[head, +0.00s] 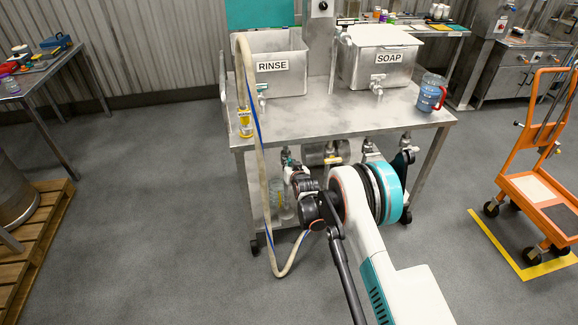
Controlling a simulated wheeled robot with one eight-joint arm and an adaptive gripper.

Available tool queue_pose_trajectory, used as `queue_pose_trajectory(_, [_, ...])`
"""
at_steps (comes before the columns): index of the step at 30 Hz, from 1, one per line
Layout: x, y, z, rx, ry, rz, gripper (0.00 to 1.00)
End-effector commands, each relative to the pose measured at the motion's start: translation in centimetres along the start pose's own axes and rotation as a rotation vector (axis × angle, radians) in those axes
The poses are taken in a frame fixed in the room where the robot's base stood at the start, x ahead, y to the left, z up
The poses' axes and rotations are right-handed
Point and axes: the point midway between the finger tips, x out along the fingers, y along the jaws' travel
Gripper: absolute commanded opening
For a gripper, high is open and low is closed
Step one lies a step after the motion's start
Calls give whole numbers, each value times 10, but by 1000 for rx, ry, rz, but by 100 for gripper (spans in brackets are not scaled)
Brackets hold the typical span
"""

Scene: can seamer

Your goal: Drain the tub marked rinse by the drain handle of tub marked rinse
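My gripper (291,168) is under the table close to this fitting. The fingers are too small and covered to show whether they touch it or are open.
The SOAP tub (376,65) and a blue-red jug (431,94) stand on the table (335,118). A beige hose (259,190) hangs over the table's left edge in a loop near my arm. An orange cart (541,190) stands right.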

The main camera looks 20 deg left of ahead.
Motion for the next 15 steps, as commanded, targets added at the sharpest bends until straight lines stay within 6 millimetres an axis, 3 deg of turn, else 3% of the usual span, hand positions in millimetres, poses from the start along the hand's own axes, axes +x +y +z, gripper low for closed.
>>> queue_pose_trajectory(15, [0, -2, 1, -109, -1, 44, 0])
